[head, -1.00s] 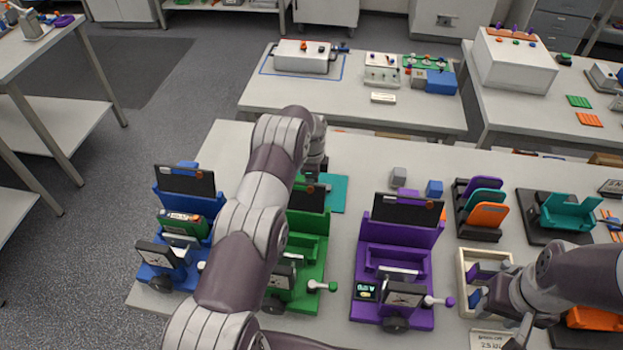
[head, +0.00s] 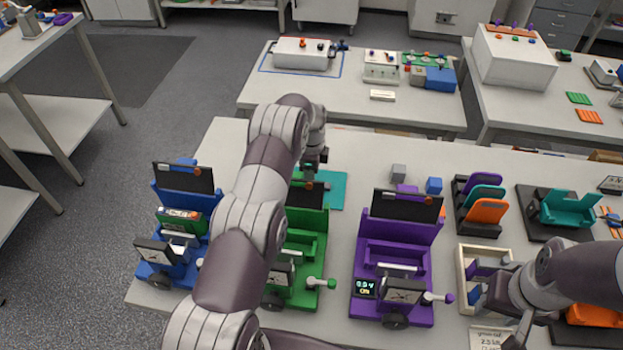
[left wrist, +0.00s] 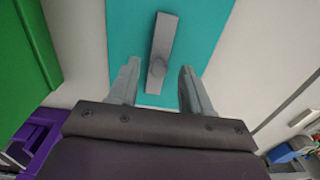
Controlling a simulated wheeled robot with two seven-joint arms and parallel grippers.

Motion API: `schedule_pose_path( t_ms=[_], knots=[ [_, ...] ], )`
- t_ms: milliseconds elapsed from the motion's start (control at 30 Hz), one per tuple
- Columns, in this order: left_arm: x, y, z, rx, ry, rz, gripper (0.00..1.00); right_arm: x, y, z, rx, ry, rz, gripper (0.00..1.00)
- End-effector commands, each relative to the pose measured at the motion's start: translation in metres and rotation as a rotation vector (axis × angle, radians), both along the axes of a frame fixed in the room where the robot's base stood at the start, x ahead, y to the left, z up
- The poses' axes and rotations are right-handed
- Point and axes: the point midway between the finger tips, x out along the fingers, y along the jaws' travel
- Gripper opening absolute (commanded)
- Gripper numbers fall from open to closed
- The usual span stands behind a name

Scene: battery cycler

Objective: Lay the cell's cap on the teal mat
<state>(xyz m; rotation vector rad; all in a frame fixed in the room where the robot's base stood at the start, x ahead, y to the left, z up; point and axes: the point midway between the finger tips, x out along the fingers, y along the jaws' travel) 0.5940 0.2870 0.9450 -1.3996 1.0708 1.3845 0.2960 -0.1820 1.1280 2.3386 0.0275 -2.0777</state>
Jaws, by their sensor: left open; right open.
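The teal mat (head: 335,200) lies on the bench behind the green cycler, partly hidden by my left arm. In the left wrist view the mat (left wrist: 205,30) carries a grey bar with a round knob, which looks like the cap (left wrist: 163,40). The cap appears to lie on the mat. My left gripper (left wrist: 157,85) is open, its fingers apart on either side of the cap's near end. In the head view my left gripper (head: 315,163) is above the mat. My right gripper (head: 488,298) is open by the wooden tray, its fingers partly hidden.
A blue cycler (head: 150,270) holding a green cell (head: 180,220), a green cycler (head: 315,240) and a purple cycler (head: 425,262) stand in a row. The wooden tray (head: 462,270) is at right. Small grey (head: 398,172) and blue (head: 434,185) blocks lie right of the mat.

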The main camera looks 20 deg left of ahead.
Motion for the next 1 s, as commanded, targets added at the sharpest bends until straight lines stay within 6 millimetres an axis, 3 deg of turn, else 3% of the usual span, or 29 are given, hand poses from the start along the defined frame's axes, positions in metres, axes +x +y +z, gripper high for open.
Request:
schedule_pose_path(
  t_ms=[233, 300, 467, 1000],
  knots=[
    [0.000, 0.000, 0.063, 0.001, -0.004, 0.000, 0.49, 0.000, 0.000, -0.017, 0.000, 0.001, 0.000, 0.43],
    [-0.001, 0.000, 0.088, 0.000, 0.000, 0.000, 0.49, 0.000, 0.000, 0.007, 0.000, 0.002, 0.000, 0.43],
    [-0.001, 0.000, 0.097, 0.000, 0.001, 0.000, 0.49, 0.000, 0.000, 0.017, 0.000, 0.000, 0.000, 0.43],
    [-0.001, 0.000, 0.095, 0.000, 0.000, 0.000, 0.49, 0.000, 0.000, 0.014, 0.000, 0.001, 0.000, 0.43]
  ],
)
